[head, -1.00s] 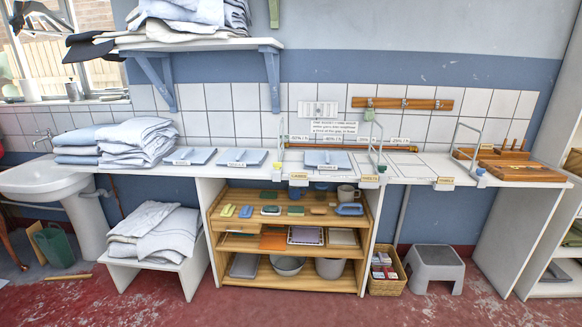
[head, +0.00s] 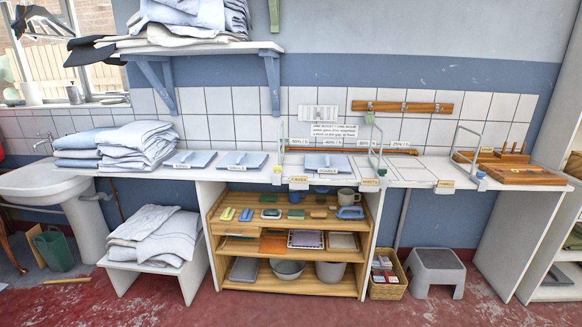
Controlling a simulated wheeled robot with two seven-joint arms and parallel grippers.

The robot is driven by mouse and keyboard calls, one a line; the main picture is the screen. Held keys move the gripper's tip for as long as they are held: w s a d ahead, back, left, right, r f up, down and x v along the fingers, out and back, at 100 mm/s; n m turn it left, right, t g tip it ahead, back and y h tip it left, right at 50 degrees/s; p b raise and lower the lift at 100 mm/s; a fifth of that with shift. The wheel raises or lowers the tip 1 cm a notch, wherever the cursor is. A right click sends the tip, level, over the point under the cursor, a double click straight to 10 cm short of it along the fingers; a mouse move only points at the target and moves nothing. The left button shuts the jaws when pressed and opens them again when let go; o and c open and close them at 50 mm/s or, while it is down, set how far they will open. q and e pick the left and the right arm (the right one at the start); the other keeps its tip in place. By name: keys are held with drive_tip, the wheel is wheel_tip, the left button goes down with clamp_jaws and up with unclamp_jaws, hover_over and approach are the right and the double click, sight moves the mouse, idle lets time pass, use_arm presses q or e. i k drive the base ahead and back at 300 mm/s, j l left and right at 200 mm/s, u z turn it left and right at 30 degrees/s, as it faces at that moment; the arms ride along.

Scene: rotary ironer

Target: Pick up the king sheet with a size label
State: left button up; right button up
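Three flat folded pale blue sheets with small white labels lie on the long white counter: a left one (head: 190,157), a middle one (head: 243,158) and a right one (head: 328,160). Their lettering is too small to read surely, so I cannot tell which is the king sheet. A taller stack of folded white-blue linen (head: 137,143) stands left of them, also with a small label at its front. A bluer folded stack (head: 80,150) is beside it. Neither of my grippers is in view.
A wooden shelf unit (head: 290,251) stands below the counter. More linen lies on a low bench (head: 150,235) and a wall shelf (head: 200,46). Thin metal frames (head: 468,135) and a wooden rack (head: 520,170) stand on the counter's right part. A grey stool (head: 437,270) stands on the floor.

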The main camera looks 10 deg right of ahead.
sight(191, 159)
drive_tip(key=i+j+z, duration=0.1)
drive_tip(key=i, duration=0.35)
drive_tip(key=i+j+z, duration=0.1)
drive_tip(key=i+j, duration=0.15)
drive_tip(key=i, duration=0.2)
drive_tip(key=i+j+z, duration=0.1)
drive_tip(key=i, duration=0.35)
drive_tip(key=i+j+z, duration=0.1)
drive_tip(key=i+j, duration=0.25)
drive_tip(key=i, duration=0.05)
